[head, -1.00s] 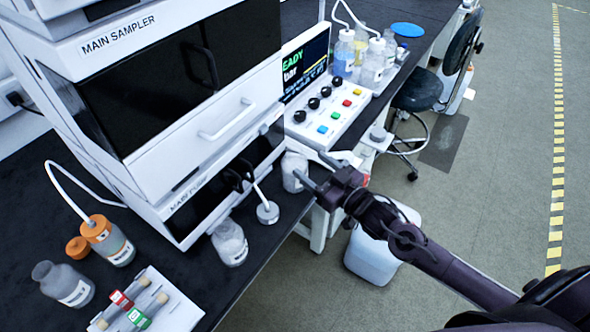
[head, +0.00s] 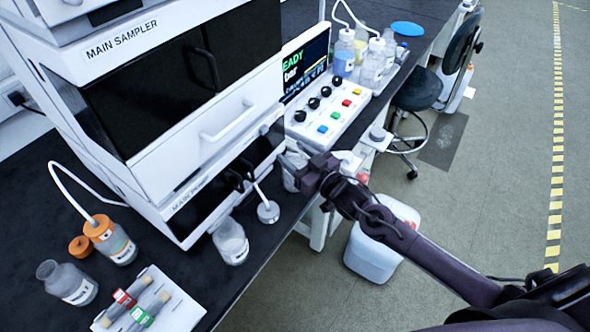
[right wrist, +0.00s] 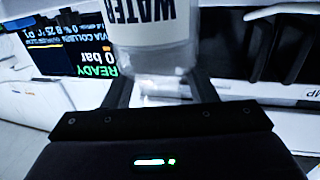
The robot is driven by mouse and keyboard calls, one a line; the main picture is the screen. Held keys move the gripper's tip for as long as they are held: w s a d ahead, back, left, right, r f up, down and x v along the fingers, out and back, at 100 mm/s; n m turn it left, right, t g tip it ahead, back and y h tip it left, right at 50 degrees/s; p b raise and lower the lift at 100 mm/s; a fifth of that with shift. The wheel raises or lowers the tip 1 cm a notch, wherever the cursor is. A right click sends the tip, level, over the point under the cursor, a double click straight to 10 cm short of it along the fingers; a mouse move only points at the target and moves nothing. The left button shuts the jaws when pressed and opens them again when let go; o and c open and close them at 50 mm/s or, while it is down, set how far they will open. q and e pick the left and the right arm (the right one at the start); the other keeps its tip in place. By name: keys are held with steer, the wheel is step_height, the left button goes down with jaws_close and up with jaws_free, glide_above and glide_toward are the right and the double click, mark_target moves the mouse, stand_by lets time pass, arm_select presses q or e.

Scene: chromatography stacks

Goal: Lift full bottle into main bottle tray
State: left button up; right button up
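A clear bottle with a white label stands on the bench at the front right corner of the main stack, mostly hidden by my right gripper (head: 298,158) in the head view. In the right wrist view the same bottle (right wrist: 150,58) shows a "WATER" label, upside down in the picture, and lies between the two fingers. The fingers look apart, one on each side of it; I cannot tell whether they touch it. Another clear bottle (head: 231,244) stands uncapped on the bench, left of the gripper. My left gripper is not in view.
The main sampler (head: 160,75) and pump stack rise close left of the gripper. A tubed cap (head: 268,212) is near the bench edge. A button panel (head: 325,112) and tubed bottles (head: 373,65) stand behind. A white container (head: 380,250) is on the floor.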

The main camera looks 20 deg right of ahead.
steer(key=shift+f, duration=0.1)
jaws_close()
stand_by(0.3)
